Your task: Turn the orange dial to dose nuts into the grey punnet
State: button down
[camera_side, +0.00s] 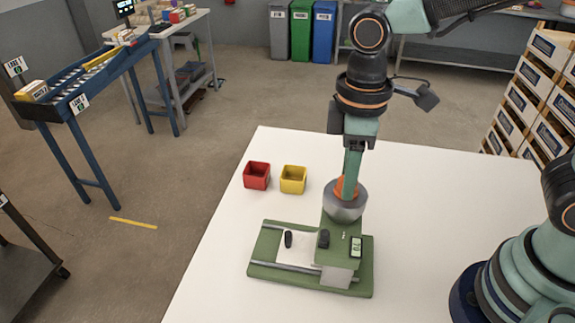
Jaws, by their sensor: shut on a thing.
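The orange dial (339,187) sits on top of a grey round drum on a green machine (260,272) on the white table. My gripper (350,180) points straight down from above and is shut on the dial, hiding much of it. A pale block (337,277) juts from the machine's front below the drum. No nuts can be seen.
A red punnet (256,176) and a yellow punnet (293,180) stand on the table behind and left of the machine. A dark knob (288,239) stands on the machine's pale plate (297,255).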

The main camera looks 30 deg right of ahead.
jog(key=m, duration=0.5)
jog(key=shift+r+m, duration=0.1)
jog(key=shift+m, duration=0.2)
jog(key=m, duration=0.5)
jog(key=shift+m, duration=0.3)
jog(key=c, duration=0.5)
grip_release()
notch_tip(320, 180, up, 12)
jog(key=shift+d, duration=0.1)
